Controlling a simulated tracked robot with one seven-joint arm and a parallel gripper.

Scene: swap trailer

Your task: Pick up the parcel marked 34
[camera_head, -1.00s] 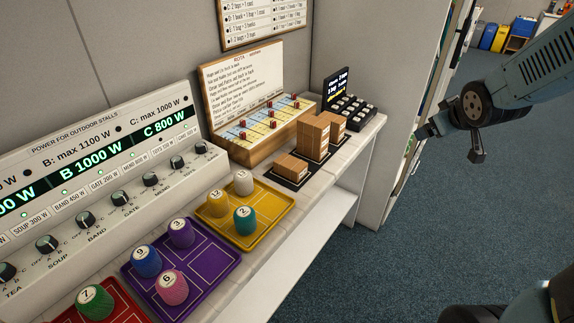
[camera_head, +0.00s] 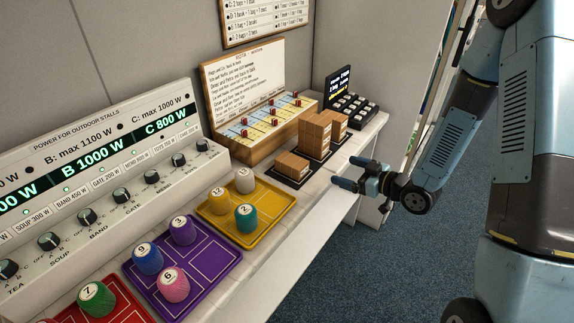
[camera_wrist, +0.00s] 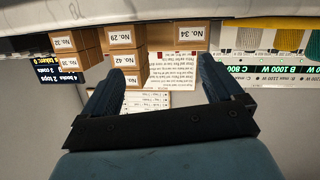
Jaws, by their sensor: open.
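The parcel marked 34 (camera_wrist: 171,43) is a brown cardboard box with a white label, upside down in the wrist view, right of centre near the top. By its place it is the single low box (camera_head: 292,165) on the leftmost black pad in the head view. My gripper (camera_head: 348,172) is open and empty at the counter's front edge, to the right of this parcel and apart from it. In the wrist view its two fingers (camera_wrist: 160,72) point towards the parcels, with nothing between them touched as far as I can tell.
A stack with labels 29 and 42 (camera_wrist: 124,57) stands beside parcel 34, and another stack (camera_wrist: 87,41) beyond. In the head view, the rota board (camera_head: 244,92) stands behind, the yellow tray (camera_head: 268,232) with cups to the left, and a keypad (camera_head: 352,108) to the right.

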